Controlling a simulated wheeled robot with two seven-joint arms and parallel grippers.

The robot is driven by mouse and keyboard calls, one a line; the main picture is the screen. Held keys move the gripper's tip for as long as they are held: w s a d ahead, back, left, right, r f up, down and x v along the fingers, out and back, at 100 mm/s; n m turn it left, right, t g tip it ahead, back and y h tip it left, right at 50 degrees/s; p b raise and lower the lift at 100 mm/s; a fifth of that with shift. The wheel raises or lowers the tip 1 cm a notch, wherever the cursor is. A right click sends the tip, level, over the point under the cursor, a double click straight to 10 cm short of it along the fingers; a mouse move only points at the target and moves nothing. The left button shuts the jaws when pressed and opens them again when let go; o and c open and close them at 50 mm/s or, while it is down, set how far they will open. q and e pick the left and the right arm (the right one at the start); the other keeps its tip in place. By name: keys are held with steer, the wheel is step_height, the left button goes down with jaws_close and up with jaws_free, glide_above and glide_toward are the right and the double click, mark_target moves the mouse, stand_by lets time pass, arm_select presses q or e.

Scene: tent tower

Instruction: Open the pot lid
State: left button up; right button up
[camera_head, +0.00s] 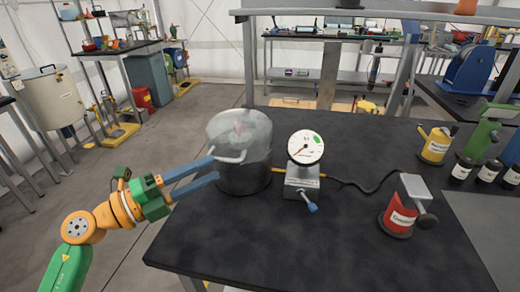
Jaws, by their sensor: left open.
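The pot (245,182) stands near the left edge of the black table, with a dark lower body. Its upper part, which looks like the lid (243,130), is pale and translucent, with a faint pinkish spot near the top. A whitish curved handle (230,158) sticks out at the front. My left gripper (215,167) comes in from the left with its two blue fingers apart and nothing between them. The fingertips are at the pot's left side, close to the handle; I cannot tell whether they touch. My right gripper is not in view.
A dial gauge (306,147) on a metal base stands just right of the pot, with a black cable running right. The black table's (290,245) front middle is clear.

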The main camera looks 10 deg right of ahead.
mark_target(222, 158)
arm_select(q)
steer(key=x, duration=0.2)
steer(key=p+x, duration=0.1)
steer(key=x, duration=0.1)
steer(key=shift+w+d+r, duration=0.15)
steer(key=shift+r, duration=0.25)
steer(key=shift+w+d+f, duration=0.1)
steer(key=shift+d, duration=0.1)
steer(key=shift+a, duration=0.15)
steer(key=shift+c, duration=0.6)
steer(key=shift+a, duration=0.1)
jaws_close()
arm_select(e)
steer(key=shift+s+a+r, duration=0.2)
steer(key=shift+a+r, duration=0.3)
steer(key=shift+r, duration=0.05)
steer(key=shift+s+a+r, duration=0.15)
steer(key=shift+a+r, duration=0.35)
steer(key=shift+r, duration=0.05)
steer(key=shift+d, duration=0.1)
